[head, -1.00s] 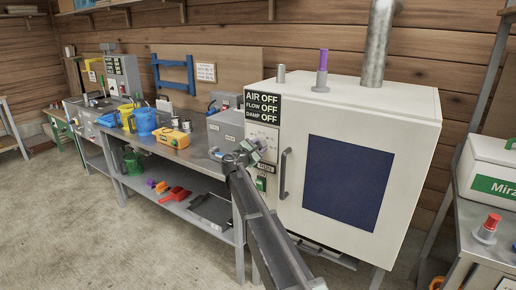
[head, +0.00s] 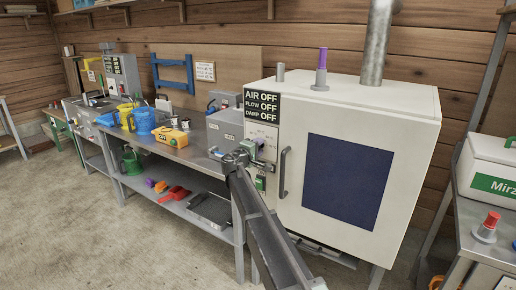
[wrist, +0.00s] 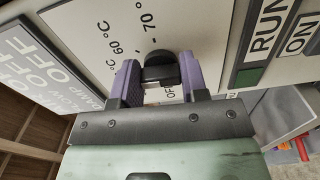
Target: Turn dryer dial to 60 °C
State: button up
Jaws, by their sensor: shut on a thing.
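The dryer (head: 420,120) is a large white cabinet with a dark blue window. Its control panel (head: 264,131) is at the left of the front, under a board reading AIR OFF, FLOW OFF, DAMP OFF. My gripper (head: 259,146) is at this panel. In the wrist view its purple fingers (wrist: 160,80) are shut on the black dial (wrist: 160,66), one on each side. Printed marks 60 °C (wrist: 115,38) and 70 ° (wrist: 147,22) show beyond the dial; an OFF mark is partly covered by the fingers. I cannot tell which mark the dial points to.
The RUN and ON labels with a green strip (wrist: 250,77) lie right of the dial in the wrist view. The dryer's door handle (head: 284,172) is just right of my gripper. A grey bench (head: 185,155) with jugs and an orange box stands left.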

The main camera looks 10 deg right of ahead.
jog(key=shift+a+f+m, duration=0.1)
jog(key=shift+m, duration=1.9)
jog(key=shift+f+m, duration=0.1)
jog(key=shift+m, duration=1.9)
jog(key=o, duration=0.9)
jog(key=v, duration=1)
jog(key=shift+s+a, duration=0.25)
jog(key=shift+a, duration=0.05)
